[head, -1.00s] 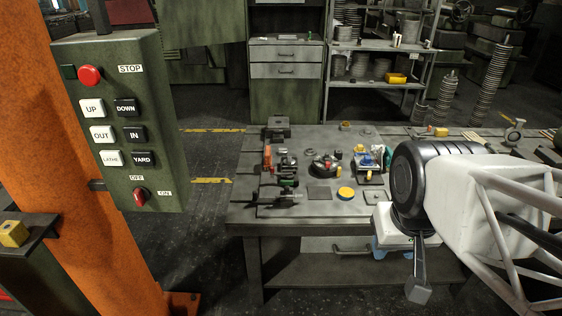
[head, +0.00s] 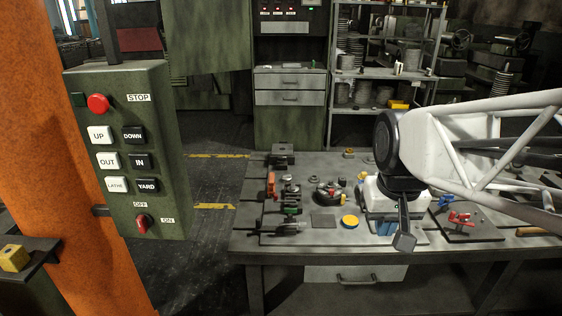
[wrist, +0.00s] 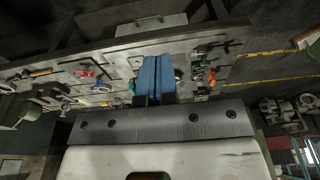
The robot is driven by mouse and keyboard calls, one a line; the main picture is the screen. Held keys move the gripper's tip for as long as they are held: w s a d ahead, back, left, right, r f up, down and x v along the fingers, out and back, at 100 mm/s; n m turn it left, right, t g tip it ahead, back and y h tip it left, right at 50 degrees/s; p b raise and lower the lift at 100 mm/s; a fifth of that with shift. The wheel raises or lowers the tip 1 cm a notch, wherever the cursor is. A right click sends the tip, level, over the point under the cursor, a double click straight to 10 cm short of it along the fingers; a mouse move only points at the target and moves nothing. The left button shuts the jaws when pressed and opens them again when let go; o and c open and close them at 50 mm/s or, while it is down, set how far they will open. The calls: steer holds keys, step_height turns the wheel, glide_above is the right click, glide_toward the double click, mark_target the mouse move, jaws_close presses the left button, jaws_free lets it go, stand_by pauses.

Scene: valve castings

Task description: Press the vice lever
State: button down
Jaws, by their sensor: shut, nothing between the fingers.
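My gripper (head: 386,229) has blue fingers that are shut and empty. In the head view it hangs over the front right part of the workbench (head: 335,239); in the wrist view its blue fingers (wrist: 155,76) point at the bench and hide part of it. A dark device with a horizontal rod (head: 277,229) lies at the bench's front left, apart from my gripper. An upright orange-red handle (head: 271,186) stands behind it. I cannot tell which of these is the vice lever.
A round dark fixture (head: 327,193), a grey square plate (head: 323,220) and a yellow-blue disc (head: 350,222) lie left of my gripper. A plate with red clamps (head: 460,219) lies to the right. A green control box (head: 125,150) hangs at the left.

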steer(key=w+a+g, duration=0.1)
steer(key=w+a, duration=0.2)
steer(key=w, duration=1)
steer(key=w+a+n+g, duration=0.1)
steer(key=w+a, duration=0.2)
steer(key=w, duration=0.9)
steer(key=w+a+g, duration=0.1)
steer(key=w+a, duration=0.2)
steer(key=w, duration=1)
steer(key=w+a+f+g, duration=0.1)
steer(key=w+a+f, duration=0.3)
steer(key=w+f, duration=0.4)
steer(key=w+a+f+g, duration=0.1)
steer(key=w+a+f, duration=0.4)
steer(key=w+f, duration=0.4)
steer(key=w+a+f+g, duration=0.1)
steer(key=w+a+f, duration=0.4)
steer(key=w+f, duration=0.3)
steer(key=shift+w+f+n+h, duration=0.15)
steer(key=shift+w+n+h, duration=0.2)
steer(key=shift+w, duration=0.4)
steer(key=x, duration=1)
